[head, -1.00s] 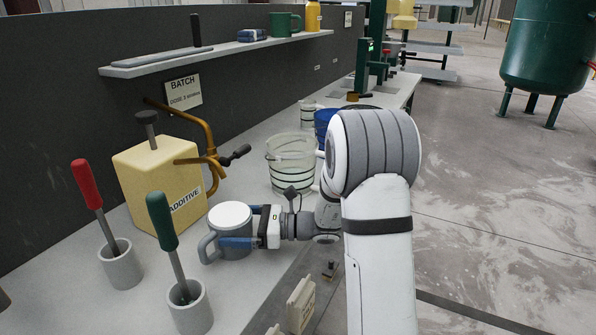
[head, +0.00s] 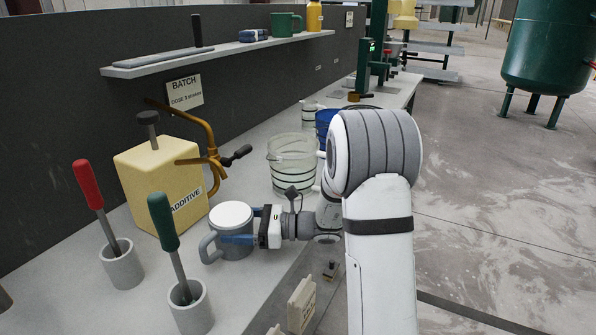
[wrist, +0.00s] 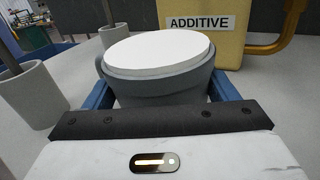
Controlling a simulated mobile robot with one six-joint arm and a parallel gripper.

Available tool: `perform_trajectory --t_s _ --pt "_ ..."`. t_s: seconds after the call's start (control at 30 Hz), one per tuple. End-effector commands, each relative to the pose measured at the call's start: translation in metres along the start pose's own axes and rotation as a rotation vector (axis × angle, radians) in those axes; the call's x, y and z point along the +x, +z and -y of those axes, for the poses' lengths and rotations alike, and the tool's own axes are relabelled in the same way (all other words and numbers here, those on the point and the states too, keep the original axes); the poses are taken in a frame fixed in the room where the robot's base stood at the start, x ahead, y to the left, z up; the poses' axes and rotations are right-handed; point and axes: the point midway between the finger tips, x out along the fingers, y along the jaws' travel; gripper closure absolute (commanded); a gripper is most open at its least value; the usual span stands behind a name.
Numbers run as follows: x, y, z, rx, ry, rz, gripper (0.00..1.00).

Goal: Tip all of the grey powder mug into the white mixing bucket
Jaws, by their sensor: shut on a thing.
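A grey mug (head: 232,243) stands upright near the front edge of the bench, full to the rim with pale powder. Its handle points left in the head view. My gripper (head: 247,240) comes from the right, its blue fingers closed on both sides of the mug body.
A yellow additive container (head: 155,180) with a brown bent pipe and black-handled lever stands behind the mug. Grey cups with a red-handled tool (head: 122,268) and a green-handled tool (head: 190,312) stand left. A blue bucket (head: 325,122) is partly hidden by my arm.

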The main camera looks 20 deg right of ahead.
Motion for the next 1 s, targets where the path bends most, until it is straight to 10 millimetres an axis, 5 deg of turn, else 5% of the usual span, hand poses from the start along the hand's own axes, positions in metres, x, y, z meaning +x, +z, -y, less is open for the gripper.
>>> perform_trajectory --t_s 0.6,0.9,0.93,1.0 --pt "0.000 0.048 -0.002 -0.002 0.000 0.002 0.67" --pt "-0.001 0.049 -0.002 -0.002 -0.001 0.002 0.67" --pt "-0.001 0.049 -0.002 -0.002 -0.001 0.002 0.21" --pt "-0.001 0.049 -0.002 -0.002 -0.001 0.002 0.27"
